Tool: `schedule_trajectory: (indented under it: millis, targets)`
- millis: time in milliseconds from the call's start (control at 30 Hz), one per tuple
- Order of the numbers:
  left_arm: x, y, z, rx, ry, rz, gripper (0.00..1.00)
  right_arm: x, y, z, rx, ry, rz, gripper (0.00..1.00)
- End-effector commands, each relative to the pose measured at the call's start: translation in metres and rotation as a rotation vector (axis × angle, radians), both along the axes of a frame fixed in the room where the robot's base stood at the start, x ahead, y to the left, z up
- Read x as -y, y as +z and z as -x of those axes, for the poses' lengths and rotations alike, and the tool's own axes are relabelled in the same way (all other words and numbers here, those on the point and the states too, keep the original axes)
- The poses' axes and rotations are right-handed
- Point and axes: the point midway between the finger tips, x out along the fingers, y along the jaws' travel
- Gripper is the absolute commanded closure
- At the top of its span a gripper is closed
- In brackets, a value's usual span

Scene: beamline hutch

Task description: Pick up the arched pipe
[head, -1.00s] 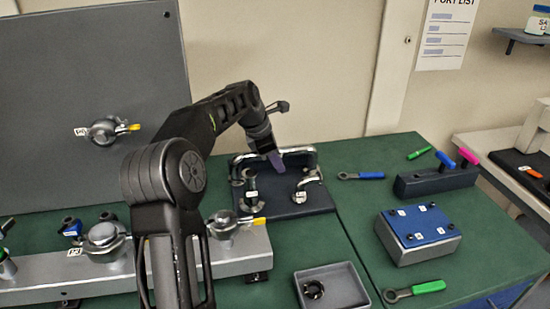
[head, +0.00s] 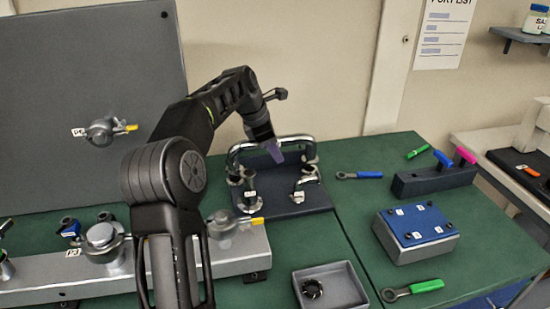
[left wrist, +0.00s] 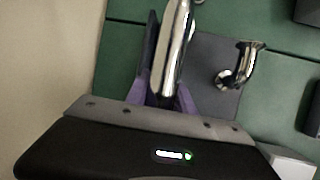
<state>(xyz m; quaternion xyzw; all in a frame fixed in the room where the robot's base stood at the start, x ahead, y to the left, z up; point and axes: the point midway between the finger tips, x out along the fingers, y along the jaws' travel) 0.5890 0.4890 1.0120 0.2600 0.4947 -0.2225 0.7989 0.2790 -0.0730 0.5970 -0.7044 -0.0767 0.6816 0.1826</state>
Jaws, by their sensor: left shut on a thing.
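The arched pipe (head: 296,139) is a shiny chrome tube with bent-down ends, above the back of a dark base plate (head: 290,208). My left gripper (head: 275,154) reaches over it from the left and is shut on its middle. In the left wrist view the pipe (left wrist: 176,45) runs between the purple fingers of the left gripper (left wrist: 167,95). The pipe looks slightly raised; whether its ends are fully clear of the fittings below is hard to tell. My right gripper is not in view.
A chrome elbow (head: 306,181) stands on the plate, also in the left wrist view (left wrist: 245,65). A grey tray (head: 352,300) holds a dark ring. A blue-topped block (head: 418,228) and wrenches lie right. A metal rail with valves (head: 103,238) is left.

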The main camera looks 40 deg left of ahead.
Motion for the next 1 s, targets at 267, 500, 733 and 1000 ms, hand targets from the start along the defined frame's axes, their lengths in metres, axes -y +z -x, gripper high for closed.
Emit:
schedule_trajectory:
  millis: [267, 500, 733, 1000]
  targets:
    - [0.000, 0.055, -0.001, 0.005, 0.000, -0.001, 1.00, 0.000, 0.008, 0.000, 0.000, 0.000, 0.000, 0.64]
    - [0.000, 0.068, 0.000, 0.002, 0.001, -0.001, 1.00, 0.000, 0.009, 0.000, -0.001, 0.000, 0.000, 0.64]
    - [0.000, 0.067, 0.000, 0.002, 0.001, -0.001, 1.00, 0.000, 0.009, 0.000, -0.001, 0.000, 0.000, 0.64]
    - [0.000, 0.067, 0.000, 0.002, 0.001, -0.001, 1.00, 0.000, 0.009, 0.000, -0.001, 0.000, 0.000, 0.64]
